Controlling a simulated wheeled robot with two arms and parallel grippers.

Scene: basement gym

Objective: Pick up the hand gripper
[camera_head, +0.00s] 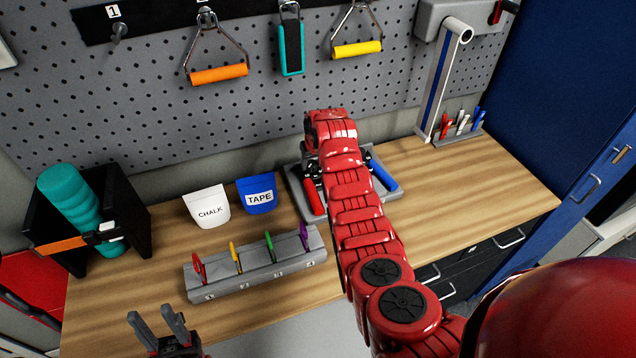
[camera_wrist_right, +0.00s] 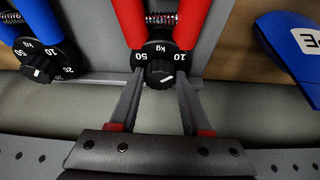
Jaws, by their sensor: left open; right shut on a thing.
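The red hand gripper (camera_head: 313,197) is at a grey tray (camera_head: 294,183) on the wooden bench, partly hidden behind my right arm. In the right wrist view, its two red handles (camera_wrist_right: 189,22), spring and black numbered dial show. My right gripper (camera_wrist_right: 160,78) is shut on the dial end, one finger on each side. In the head view the right fingers are hidden by the arm. A blue hand gripper (camera_head: 382,174) lies beside it, also in the wrist view (camera_wrist_right: 38,20). My left gripper (camera_head: 158,324) is open and empty at the bench's front left.
A grey slotted rack (camera_head: 255,277) with several coloured clips stands in front. CHALK (camera_head: 207,207) and TAPE (camera_head: 257,194) pouches stand behind it. A teal roller (camera_head: 72,200) sits in a black holder at left. Pens (camera_head: 462,124) stand at right. Pegboard handles hang above.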

